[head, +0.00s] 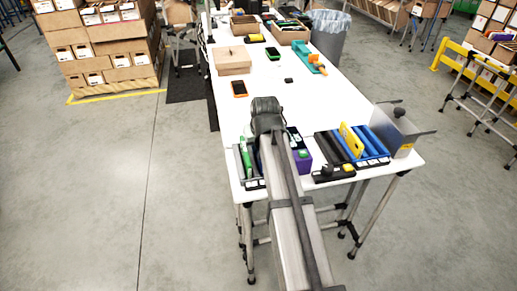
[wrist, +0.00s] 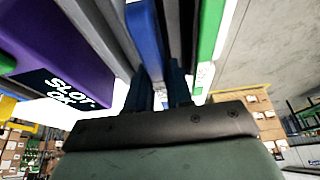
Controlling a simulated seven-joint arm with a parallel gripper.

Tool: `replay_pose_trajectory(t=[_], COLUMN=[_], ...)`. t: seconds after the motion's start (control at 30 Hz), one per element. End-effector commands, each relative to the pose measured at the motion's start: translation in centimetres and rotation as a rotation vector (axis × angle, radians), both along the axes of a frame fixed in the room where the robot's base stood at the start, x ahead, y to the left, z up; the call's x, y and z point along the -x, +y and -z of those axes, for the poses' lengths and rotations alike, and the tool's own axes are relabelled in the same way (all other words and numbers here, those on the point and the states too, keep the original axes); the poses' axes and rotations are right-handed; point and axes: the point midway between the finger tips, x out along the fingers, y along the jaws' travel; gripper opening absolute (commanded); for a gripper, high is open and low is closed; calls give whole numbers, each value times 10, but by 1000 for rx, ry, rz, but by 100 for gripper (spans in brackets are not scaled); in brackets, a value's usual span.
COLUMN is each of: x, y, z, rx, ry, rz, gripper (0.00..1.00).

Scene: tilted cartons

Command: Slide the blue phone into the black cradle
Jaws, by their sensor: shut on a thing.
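In the wrist view, my gripper (wrist: 158,88) has its two dark blue fingers shut on a blue slab, the blue phone (wrist: 146,35). A grey panel (wrist: 95,25) stands to its left and a dark grey-black panel (wrist: 182,35) close to its right. The dark panel may be part of the black cradle; I cannot tell whether the phone is inside it or beside it. In the head view, my own arm hides the gripper and phone. A black-based rack (head: 253,184) shows left of the arm at the table's near edge.
A purple box (head: 303,163) with a "SLOT OK" label, seen in the wrist view (wrist: 60,50), stands beside. A green item (head: 246,160) stands left of the arm. Black holders with blue slabs (head: 368,140) and a yellow piece (head: 352,141) stand right.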

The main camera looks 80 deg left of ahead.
Motion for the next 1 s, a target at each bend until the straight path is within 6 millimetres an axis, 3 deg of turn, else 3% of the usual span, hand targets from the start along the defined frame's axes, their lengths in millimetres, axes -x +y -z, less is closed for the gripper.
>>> replay_pose_trajectory(t=[0.3, 0.63, 0.77, 1.0], x=[0, -10, -39, -119], y=[1, 3, 8, 16], z=[-54, -84, -85, -79], rx=[-2, 0, 0, -4], ry=[0, 0, -1, -3], rz=[0, 5, 19, 50], gripper=[0, 0, 0, 0])
